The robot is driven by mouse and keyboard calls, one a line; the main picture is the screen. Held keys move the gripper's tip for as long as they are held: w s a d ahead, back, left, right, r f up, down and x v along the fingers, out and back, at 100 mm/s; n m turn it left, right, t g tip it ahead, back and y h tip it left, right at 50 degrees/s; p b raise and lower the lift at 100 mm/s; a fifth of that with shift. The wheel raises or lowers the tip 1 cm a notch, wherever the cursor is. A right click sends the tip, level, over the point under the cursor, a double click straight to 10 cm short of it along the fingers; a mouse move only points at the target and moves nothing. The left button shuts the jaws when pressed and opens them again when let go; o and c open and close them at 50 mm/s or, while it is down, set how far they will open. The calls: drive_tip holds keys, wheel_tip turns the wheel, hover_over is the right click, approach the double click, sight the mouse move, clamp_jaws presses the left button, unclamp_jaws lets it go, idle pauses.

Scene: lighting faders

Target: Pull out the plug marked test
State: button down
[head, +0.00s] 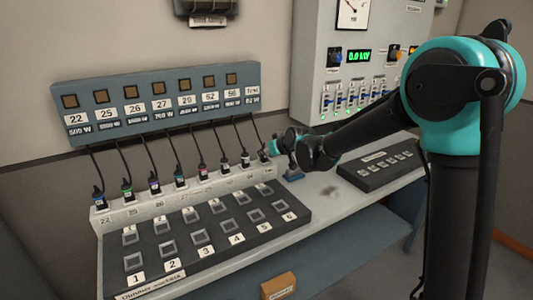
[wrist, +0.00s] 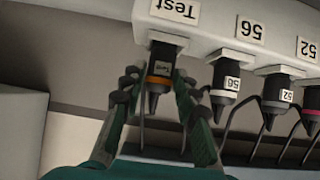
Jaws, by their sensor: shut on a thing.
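The plug marked Test (wrist: 161,66) is dark with an orange ring and a small label. In the wrist view it stands at the socket strip (wrist: 208,38), below the printed word Test, and appears seated there. My gripper (wrist: 158,80) has one finger on each side of this plug and is shut on it.
Plug 56 (wrist: 232,82) and plug 52 (wrist: 277,94) stand close beside it, with hanging cables. A blue-grey panel (head: 165,90) holds the cables above.

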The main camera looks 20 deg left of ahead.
drive_tip(key=shift+r, duration=0.2)
drive_tip(key=shift+r, duration=2.1)
drive_tip(key=shift+r, duration=0.1)
